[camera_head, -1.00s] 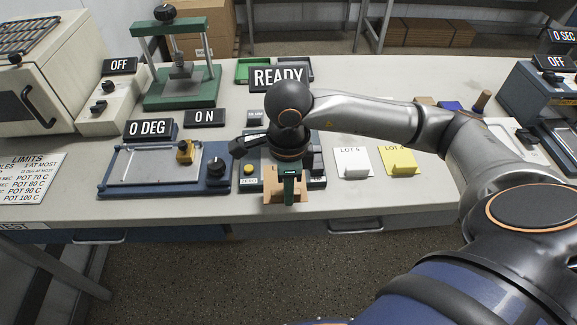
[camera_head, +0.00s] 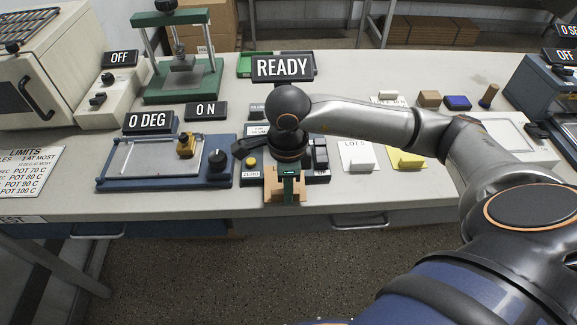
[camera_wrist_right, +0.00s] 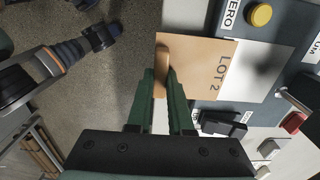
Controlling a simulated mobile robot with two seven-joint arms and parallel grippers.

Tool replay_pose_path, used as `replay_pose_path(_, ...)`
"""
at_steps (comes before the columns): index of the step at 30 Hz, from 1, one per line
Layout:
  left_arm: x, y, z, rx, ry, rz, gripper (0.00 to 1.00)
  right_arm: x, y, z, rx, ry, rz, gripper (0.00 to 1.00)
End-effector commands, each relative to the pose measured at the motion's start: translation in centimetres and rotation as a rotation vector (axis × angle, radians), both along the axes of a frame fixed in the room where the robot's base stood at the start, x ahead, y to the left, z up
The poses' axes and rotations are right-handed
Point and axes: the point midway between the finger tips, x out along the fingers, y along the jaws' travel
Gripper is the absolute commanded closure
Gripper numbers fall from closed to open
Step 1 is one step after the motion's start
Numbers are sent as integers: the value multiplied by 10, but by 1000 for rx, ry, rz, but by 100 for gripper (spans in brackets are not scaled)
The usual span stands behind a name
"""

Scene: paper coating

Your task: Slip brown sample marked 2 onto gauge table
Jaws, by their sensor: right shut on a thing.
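The brown sample (camera_wrist_right: 222,88), marked LOT 2, is a flat card with a raised tab (camera_wrist_right: 163,58). My right gripper (camera_wrist_right: 162,80) is shut on that tab. In the head view the sample (camera_head: 271,186) is at the front of the gauge (camera_head: 252,176), under my right wrist. In the wrist view its far edge meets or overlaps a pale plate (camera_wrist_right: 268,72), the gauge table. I cannot tell whether the card touches the plate. My right gripper also shows in the head view (camera_head: 289,192), with my wrist hiding much of the gauge. My left gripper is not seen.
A white LOT 5 card (camera_head: 352,150) and a yellow card (camera_head: 406,159) lie right of the gauge. A blue coating bed (camera_head: 110,184) is just left of it. The gauge has a yellow ZERO button (camera_wrist_right: 261,15) and a READY sign (camera_head: 282,68). The bench's front edge is close.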

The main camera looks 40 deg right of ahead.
Motion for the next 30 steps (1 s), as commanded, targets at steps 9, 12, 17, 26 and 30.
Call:
replay_pose_path(9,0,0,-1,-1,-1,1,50,22,-14,0,0,0,-1,100)
replay_pose_path(12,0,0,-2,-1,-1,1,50,29,-18,0,1,-1,-2,100)
replay_pose_path(17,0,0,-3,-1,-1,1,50,40,-24,0,1,-1,-1,100)
replay_pose_path(26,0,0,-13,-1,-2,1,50,61,-37,-1,1,-2,-1,100)
replay_pose_path(30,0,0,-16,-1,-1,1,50,68,-42,-1,1,-1,-1,100)
